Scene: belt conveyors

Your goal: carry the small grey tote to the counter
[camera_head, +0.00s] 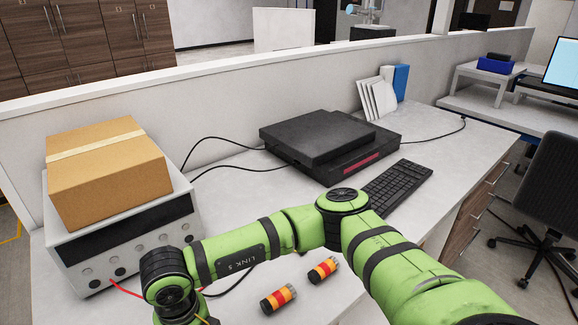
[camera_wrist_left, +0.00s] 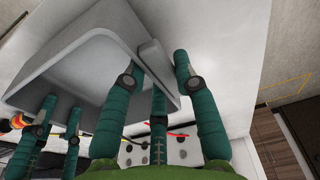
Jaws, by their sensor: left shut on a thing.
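The small grey tote (camera_wrist_left: 72,62) fills the upper left of the left wrist view, its hollow side partly visible. My left gripper (camera_wrist_left: 158,66) is shut on the tote's wall near a corner, with teal fingers on both sides of it. Other teal fingers (camera_wrist_left: 55,125) show by the tote's lower left edge, apparently my right gripper; whether they grip is unclear. The tote and both grippers are out of the head view, where a green arm of mine crosses the counter (camera_head: 240,205), its end at the lower left.
A cardboard box (camera_head: 107,185) sits on a knobbed instrument (camera_head: 125,245) at left. Black equipment (camera_head: 325,140), a keyboard (camera_head: 397,187) and two striped cylinders (camera_head: 278,299) lie on the counter. A low partition (camera_head: 250,100) runs behind. A chair (camera_head: 545,190) stands at right.

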